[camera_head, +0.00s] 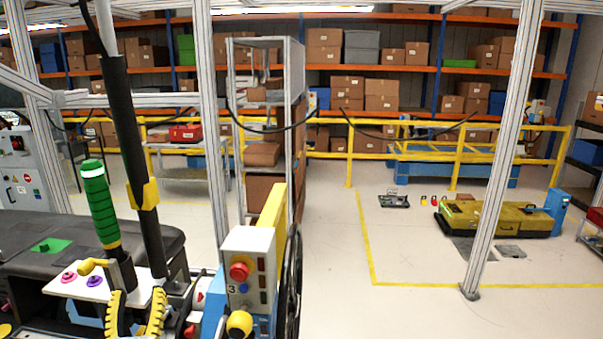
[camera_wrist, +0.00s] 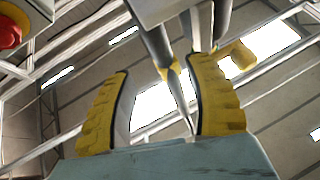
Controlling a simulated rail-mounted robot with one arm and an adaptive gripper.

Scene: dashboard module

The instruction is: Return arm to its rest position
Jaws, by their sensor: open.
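My gripper (camera_head: 137,312) is at the bottom left of the head view, with its yellow ribbed fingers pointing up and apart. It is in front of a white panel (camera_head: 84,285) with a pink and a purple button. In the wrist view, my gripper (camera_wrist: 160,108) is open, with a clear gap between its fingers. A thin dark pointed shape (camera_wrist: 180,95) shows in that gap; I cannot tell its distance. I see nothing gripped. The rest of my arm is mostly out of the picture.
A green-handled tool (camera_head: 103,210) and a black-sleeved pole (camera_head: 128,130) stand close above the fingers. A control box (camera_head: 247,270) with a red button is just right. Black dashboard (camera_head: 150,240) lies behind.

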